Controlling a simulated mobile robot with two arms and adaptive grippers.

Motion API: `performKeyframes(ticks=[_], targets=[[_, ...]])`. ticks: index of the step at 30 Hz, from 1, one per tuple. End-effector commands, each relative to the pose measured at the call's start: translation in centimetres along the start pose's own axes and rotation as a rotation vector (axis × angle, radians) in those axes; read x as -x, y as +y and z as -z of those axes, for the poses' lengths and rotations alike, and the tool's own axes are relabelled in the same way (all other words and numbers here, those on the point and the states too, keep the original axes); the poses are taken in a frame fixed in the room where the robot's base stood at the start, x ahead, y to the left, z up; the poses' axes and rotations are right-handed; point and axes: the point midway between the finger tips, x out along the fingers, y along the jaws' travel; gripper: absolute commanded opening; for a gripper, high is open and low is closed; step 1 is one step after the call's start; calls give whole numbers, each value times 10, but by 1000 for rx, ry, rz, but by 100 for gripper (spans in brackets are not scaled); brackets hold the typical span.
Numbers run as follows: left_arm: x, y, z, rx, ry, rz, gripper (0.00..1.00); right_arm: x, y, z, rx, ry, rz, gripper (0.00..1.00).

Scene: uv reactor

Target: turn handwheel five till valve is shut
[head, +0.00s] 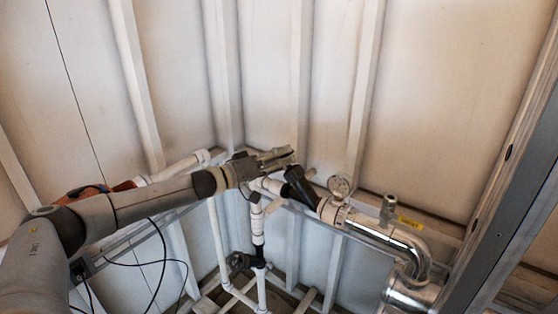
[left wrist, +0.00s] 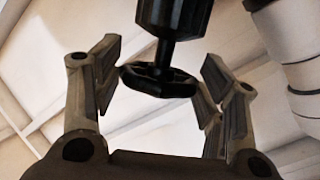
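A black handwheel (left wrist: 158,82) on a black stem shows in the left wrist view, between the two fingers of my left gripper (left wrist: 160,62). In the head view my left gripper (head: 278,157) is at the pipework in the corner, beside a black pipe fitting (head: 300,187). The wheel between the fingers cannot be made out there. No number is readable on the wheel. My right gripper is not in view.
A pressure gauge (head: 341,187) and a shiny metal pipe (head: 385,236) with a yellow label (head: 410,222) are right of the gripper. White pipes (head: 258,225) and another dark wheel-like part (head: 238,262) are below. Ribbed walls stand close behind.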

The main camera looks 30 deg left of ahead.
Motion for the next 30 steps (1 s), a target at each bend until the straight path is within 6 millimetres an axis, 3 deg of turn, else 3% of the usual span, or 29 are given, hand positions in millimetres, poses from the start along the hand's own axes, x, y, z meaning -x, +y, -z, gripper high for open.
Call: performKeyframes(ticks=[1, 3, 17, 30], targets=[[0, -1, 0, 0, 0, 2, 51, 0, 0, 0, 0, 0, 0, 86], [0, -1, 0, 0, 0, 2, 42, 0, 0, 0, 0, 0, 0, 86], [0, -5, -2, -27, 0, -94, 42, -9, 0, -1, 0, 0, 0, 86], [-1, -11, -4, -96, 2, -352, 42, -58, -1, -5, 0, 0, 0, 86]])
